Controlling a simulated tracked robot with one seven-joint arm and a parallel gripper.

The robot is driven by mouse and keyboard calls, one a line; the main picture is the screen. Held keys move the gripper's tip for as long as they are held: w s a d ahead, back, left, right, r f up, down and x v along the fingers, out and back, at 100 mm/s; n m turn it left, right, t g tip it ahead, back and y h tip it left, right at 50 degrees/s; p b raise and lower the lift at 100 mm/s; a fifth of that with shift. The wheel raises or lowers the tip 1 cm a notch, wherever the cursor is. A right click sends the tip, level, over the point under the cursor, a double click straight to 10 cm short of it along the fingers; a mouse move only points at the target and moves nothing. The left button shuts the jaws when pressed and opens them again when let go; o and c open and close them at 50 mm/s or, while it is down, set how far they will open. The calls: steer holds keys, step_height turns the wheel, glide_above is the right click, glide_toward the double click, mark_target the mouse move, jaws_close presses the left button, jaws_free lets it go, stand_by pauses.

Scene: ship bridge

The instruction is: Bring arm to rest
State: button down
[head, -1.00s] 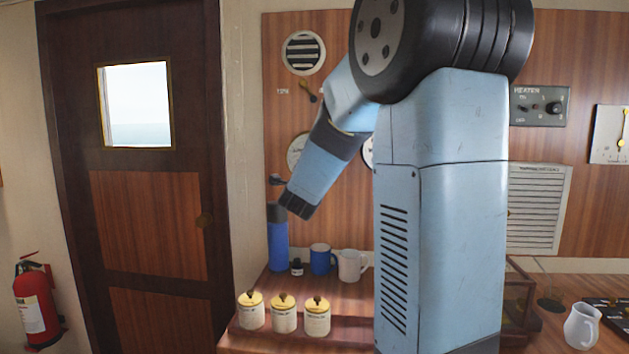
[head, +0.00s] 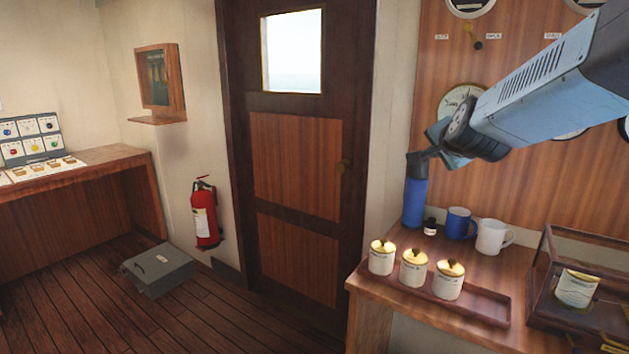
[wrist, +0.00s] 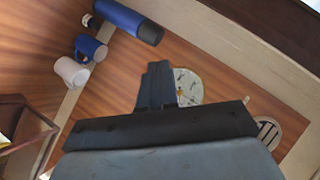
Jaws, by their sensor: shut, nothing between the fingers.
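My arm reaches in from the upper right of the head view, and my gripper (head: 428,154) hangs over the back of the counter. In the head view its tips overlap the top of a blue flask (head: 414,200). In the wrist view my gripper (wrist: 158,68) is shut and empty. There the flask (wrist: 130,20) is up and left of the fingers, with a gap between.
A blue mug (head: 459,223) and white mug (head: 492,237) stand right of the flask. Three yellow-lidded canisters (head: 414,269) sit on a tray (head: 484,304) in front. A glass case (head: 540,290) is at right. A fire extinguisher (head: 205,215) and grey box (head: 160,269) are left of the door (head: 295,165).

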steer(key=s+a+f+n+g, duration=0.1)
steer(key=s+n, duration=0.3)
steer(key=s, duration=0.4)
steer(key=s+a+f+n+g, duration=0.1)
steer(key=s+f+n+g, duration=0.3)
steer(key=s, duration=0.5)
steer(key=s+a+f+n+g+y, duration=0.1)
steer(key=s+f+n+g, duration=0.1)
steer(key=s, duration=0.6)
steer(key=shift+s+a+f+n+g, duration=0.2)
steer(key=shift+a+f+n+g, duration=0.2)
steer(key=shift+n, duration=0.6)
